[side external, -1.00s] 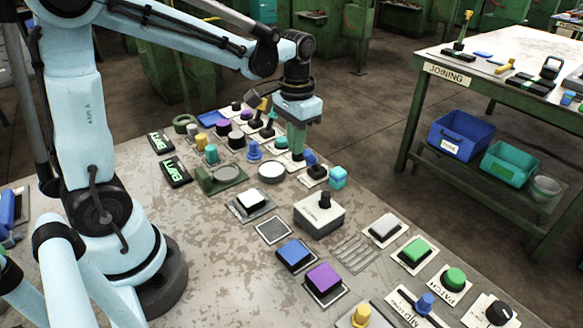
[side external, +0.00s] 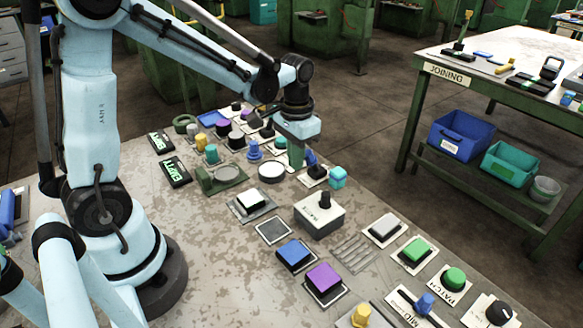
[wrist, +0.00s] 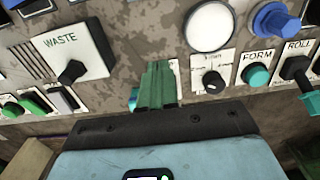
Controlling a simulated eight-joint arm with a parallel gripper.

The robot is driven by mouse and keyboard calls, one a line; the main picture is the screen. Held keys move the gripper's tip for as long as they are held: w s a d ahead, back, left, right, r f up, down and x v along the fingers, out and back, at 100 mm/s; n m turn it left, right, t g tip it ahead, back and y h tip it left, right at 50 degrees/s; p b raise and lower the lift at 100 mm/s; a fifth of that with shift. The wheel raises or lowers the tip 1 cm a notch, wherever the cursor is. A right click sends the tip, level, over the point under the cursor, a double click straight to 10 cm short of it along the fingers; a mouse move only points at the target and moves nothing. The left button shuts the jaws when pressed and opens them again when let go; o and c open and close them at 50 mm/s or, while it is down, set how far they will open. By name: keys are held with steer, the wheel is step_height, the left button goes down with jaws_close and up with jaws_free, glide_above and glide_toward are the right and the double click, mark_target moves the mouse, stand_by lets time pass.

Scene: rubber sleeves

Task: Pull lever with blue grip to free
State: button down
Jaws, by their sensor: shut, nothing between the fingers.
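The lever with the blue grip (side external: 310,157) stands on a small pale plate (side external: 314,174) near the far edge of the bench in the side view. My gripper (side external: 296,164) points down, its green fingers shut and empty, just left of the blue grip. I cannot tell whether they touch. In the wrist view my gripper's fingers (wrist: 158,68) hide the lever. Only a sliver of a pale plate shows beside them, and no "free" label can be read.
The WASTE box (side external: 319,215) with a black knob stands nearer. A white round pad (side external: 271,172), a blue knob (side external: 254,150) and a teal FORM button (wrist: 256,75) are close by. Bare bench lies toward my base.

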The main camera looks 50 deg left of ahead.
mark_target(308, 151)
steer(key=shift+w, duration=0.2)
stand_by(0.3)
steer(key=shift+w, duration=2.05)
stand_by(0.5)
steer(key=shift+s, duration=0.15)
stand_by(0.4)
steer(key=shift+s, duration=0.4)
